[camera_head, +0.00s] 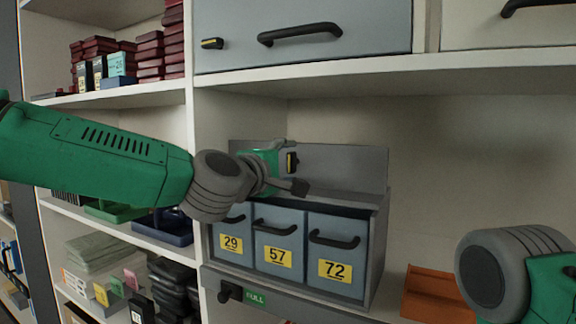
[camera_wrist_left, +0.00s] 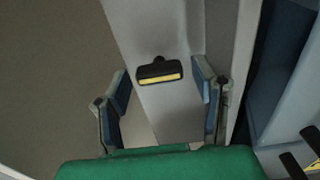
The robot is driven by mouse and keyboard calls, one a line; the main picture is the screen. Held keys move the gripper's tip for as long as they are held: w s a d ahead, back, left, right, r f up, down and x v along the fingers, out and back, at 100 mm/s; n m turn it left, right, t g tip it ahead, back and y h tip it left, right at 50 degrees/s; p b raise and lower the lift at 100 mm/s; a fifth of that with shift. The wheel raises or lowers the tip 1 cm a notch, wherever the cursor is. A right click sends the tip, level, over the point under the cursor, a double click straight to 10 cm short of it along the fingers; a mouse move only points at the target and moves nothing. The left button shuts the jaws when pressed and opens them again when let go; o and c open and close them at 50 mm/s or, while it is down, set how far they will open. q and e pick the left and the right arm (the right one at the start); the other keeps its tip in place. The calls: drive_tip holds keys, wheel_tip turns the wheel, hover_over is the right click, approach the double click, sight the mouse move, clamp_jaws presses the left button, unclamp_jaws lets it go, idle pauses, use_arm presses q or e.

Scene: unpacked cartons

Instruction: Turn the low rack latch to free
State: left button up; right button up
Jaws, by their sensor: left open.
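A small black latch with a yellow strip (camera_head: 292,162) is on the grey upright back panel of the low rack (camera_head: 345,165). In the left wrist view the latch (camera_wrist_left: 160,71) lies crosswise on the grey panel, between and beyond the fingertips. My left gripper (camera_head: 290,167) is open in front of the panel, with one finger above the latch and one below it in the head view. Its two fingers (camera_wrist_left: 163,92) stand apart in the wrist view with nothing between them. The right gripper is out of frame; only part of my right arm shows.
Blue-grey drawers numbered 29, 57 and 72 (camera_head: 273,257) sit below the left gripper. A black knob (camera_head: 228,291) beside a green FULL label is under them. A large drawer (camera_head: 303,55) is above. An orange bin (camera_head: 430,296) stands at right; the shelf back there is clear.

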use_arm(q)
drive_tip(key=shift+f, duration=0.3)
drive_tip(key=v, duration=1.2)
drive_tip(key=shift+r, duration=0.2)
